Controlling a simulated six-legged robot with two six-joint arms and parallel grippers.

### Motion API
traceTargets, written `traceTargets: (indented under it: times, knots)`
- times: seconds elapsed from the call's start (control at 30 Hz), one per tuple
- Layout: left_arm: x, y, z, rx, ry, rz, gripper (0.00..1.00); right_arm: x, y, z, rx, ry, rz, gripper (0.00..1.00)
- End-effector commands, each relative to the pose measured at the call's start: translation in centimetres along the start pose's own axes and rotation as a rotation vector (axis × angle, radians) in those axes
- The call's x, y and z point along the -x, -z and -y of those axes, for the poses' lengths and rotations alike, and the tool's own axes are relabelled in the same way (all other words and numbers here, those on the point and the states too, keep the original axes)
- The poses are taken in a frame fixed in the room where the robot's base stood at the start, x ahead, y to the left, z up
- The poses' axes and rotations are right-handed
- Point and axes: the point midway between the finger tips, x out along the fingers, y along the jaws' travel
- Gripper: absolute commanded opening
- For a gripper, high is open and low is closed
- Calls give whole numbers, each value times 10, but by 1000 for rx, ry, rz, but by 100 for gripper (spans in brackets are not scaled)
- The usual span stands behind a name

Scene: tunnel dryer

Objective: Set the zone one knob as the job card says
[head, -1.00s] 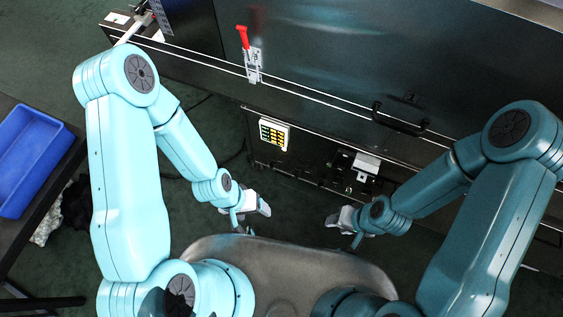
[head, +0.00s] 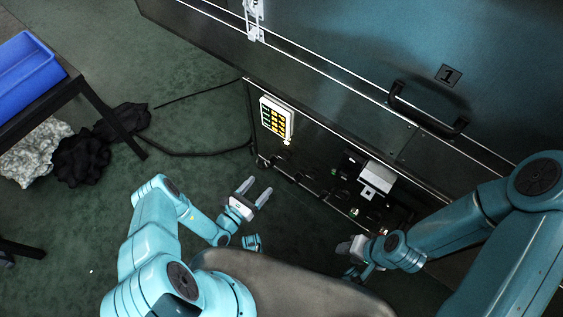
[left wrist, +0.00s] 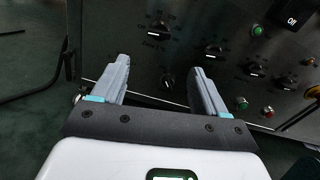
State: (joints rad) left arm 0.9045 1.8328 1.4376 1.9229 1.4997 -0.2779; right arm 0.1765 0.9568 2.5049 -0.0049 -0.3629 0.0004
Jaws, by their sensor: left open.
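The zone one knob (left wrist: 157,30) is a black dial with a pale pointer and a scale around it, at the upper middle of the left wrist view. The label under it seems to read zone 1. My left gripper (left wrist: 160,68) is open and empty, its fingers apart below the knob and not touching it. In the head view my left gripper (head: 257,190) is in front of the low black panel. A white card with yellow and green cells (head: 277,117), likely the job card, is on the panel; its text is too small to read. My right gripper (head: 350,247) is small and blurred.
More knobs (left wrist: 213,49) run rightward, and another knob (left wrist: 167,80) sits lower between my fingers. A handle (head: 425,110) juts from the dryer. A blue bin (head: 25,70) stands on a table at left.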

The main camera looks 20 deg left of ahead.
Motion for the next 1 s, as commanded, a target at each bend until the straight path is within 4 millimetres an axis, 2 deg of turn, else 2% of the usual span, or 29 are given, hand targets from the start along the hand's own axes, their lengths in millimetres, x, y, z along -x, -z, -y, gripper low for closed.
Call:
traceTargets:
  times: [0.03, 0.3, 0.5, 0.7, 1.0]
  knots:
    - [-13, 1, 0, -4, 8, 1, 73, -3, 0, -1, 1, 0, 0, 43]
    - [-78, 1, -2, -4, 10, 1, 73, -16, 0, -5, 0, 0, 1, 43]
    - [-117, 1, -2, -2, 8, 0, 73, -24, 0, -8, 1, 0, 1, 43]
    - [-136, 0, -1, -1, 5, -1, 73, -27, 0, -10, 1, 0, 0, 43]
    - [-138, 0, 0, 0, 3, -2, 73, -27, 0, -10, 1, 0, 1, 43]
